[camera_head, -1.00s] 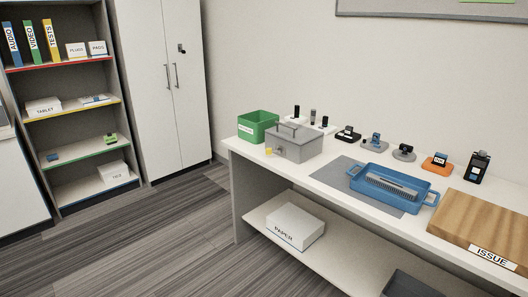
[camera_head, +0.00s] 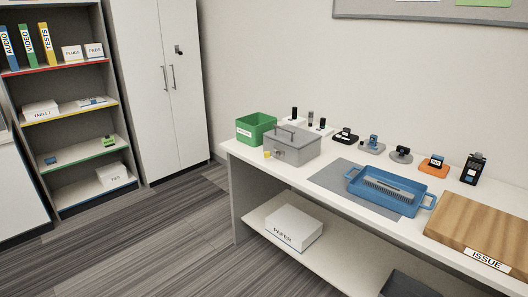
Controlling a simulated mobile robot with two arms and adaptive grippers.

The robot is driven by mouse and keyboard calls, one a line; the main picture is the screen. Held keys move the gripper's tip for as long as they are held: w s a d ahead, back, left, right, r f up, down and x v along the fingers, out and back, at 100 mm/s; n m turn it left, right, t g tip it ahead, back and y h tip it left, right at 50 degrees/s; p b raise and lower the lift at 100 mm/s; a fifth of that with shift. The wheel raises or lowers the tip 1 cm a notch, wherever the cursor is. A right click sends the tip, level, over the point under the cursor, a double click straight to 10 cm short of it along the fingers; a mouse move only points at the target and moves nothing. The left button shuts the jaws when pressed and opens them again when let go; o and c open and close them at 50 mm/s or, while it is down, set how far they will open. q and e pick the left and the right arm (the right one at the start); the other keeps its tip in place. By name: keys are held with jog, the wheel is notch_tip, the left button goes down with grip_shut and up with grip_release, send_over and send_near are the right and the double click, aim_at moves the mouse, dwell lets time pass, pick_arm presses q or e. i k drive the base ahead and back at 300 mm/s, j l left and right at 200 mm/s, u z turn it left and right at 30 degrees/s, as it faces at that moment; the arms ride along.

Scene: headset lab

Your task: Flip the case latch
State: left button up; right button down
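A grey case (camera_head: 292,146) with a handle on its lid stands closed near the left end of the white table (camera_head: 325,163). A small latch (camera_head: 279,154) shows on its front face, too small to tell its position. A small yellow tag (camera_head: 267,154) is at the case's front left corner. Neither of my grippers is in view.
A green bin (camera_head: 256,128) stands left of the case. A blue tray (camera_head: 387,190) on a grey mat (camera_head: 330,175) and a wooden board (camera_head: 480,225) lie to the right. Several small devices stand along the back. The floor left of the table is clear.

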aim_at(267, 154)
jog(key=i+u, duration=0.1)
jog(key=i, duration=1.05)
jog(key=i+u, duration=0.15)
jog(key=i, duration=1.05)
